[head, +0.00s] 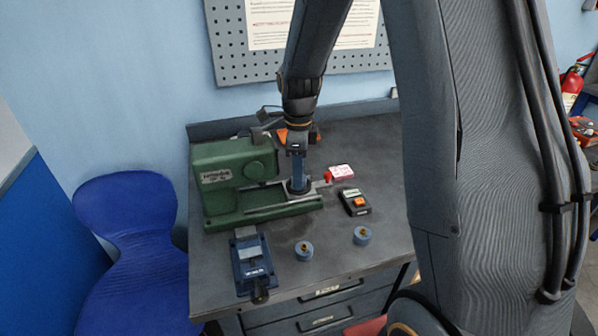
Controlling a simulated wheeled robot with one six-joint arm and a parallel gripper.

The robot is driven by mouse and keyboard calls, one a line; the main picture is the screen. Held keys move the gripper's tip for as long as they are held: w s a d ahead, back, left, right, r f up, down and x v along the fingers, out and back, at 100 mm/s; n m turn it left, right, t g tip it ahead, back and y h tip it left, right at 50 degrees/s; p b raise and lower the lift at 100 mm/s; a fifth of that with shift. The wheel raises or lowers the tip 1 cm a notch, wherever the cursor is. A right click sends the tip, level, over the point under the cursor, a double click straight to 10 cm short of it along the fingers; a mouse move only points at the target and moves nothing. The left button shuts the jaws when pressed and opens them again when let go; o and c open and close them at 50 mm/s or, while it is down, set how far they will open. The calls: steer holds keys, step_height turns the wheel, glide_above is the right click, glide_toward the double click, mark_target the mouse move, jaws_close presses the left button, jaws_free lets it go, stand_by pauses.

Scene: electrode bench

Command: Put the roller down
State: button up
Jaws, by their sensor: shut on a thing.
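My gripper (298,183) points straight down over the right part of the green machine (235,177). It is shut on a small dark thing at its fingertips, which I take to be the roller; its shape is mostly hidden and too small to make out. I cannot tell whether it touches the machine's bed or the bench below.
The grey bench (390,200) also holds a blue tool (252,262), two blue-grey discs with brass knobs (303,251) (362,236), a dark device with an orange button (354,202) and a pink-white box (341,172). A blue chair (130,240) stands left.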

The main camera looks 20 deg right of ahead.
steer(key=shift+s+f, duration=0.1)
steer(key=shift+f, duration=0.4)
